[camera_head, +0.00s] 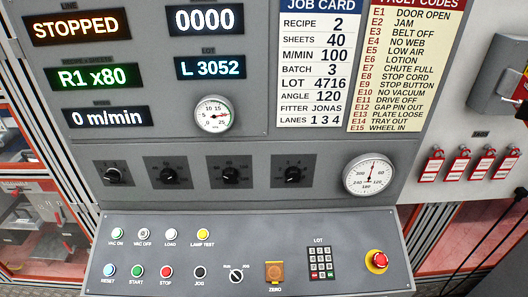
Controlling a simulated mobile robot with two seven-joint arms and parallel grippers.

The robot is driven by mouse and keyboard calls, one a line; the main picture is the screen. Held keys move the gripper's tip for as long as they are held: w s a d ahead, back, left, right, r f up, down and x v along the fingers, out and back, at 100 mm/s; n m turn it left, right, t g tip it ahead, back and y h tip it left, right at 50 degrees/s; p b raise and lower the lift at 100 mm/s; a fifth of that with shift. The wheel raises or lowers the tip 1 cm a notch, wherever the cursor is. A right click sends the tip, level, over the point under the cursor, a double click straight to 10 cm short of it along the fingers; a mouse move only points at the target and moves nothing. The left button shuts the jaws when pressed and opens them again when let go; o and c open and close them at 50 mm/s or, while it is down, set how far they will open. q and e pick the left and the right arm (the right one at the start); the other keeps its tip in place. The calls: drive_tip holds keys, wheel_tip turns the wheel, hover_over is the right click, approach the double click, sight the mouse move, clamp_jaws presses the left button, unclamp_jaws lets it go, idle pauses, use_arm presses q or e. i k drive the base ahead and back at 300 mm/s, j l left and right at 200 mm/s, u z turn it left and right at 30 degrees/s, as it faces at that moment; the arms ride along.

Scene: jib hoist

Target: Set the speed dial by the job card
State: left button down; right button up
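The job card (317,65) is at the upper right of the grey panel and reads RECIPE 2, SHEETS 40, M/MIN 100, BATCH 3, LOT 4716, ANGLE 120. Below it runs a row of black dials on dark plates: one far left (115,175), a second (169,175), a third (230,175) and a fourth (292,174). Their scale labels are too small to read surely, so I cannot tell which is the speed dial. A display (108,117) reads 0 m/min. Neither of my grippers is in view.
Displays read STOPPED (77,27), R1 x80 (98,76) and L 3052 (210,67). A round gauge (369,174) sits right of the dials. The sloped console (200,255) below carries buttons, a keypad (321,262) and a red mushroom button (378,259). Red tags (458,163) hang at right.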

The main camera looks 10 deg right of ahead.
sight(230, 175)
drive_tip(key=i+j+z, duration=0.1)
drive_tip(key=j, duration=0.55)
drive_tip(key=i+j+z, duration=0.1)
drive_tip(key=j, duration=0.55)
